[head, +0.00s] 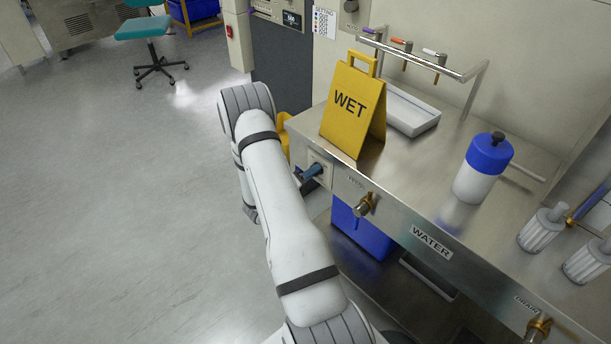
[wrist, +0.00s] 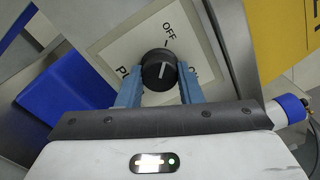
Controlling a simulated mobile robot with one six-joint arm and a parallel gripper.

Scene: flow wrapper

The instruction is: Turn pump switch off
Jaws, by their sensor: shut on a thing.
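The pump switch is a round black knob (wrist: 158,72) on a pale plate (wrist: 112,47) in the wrist view. The knob's white line points roughly up, toward the OFF side. My gripper (wrist: 160,84) has its blue fingers on either side of the knob and is shut on it. In the head view my gripper (head: 310,172) reaches the switch plate (head: 321,166) on the bench front, and the knob is hidden there.
A yellow WET sign (head: 350,108) stands on the steel bench just above the switch. A brass valve (head: 364,204) sits to the right on the bench front. A blue container (head: 360,234) is below.

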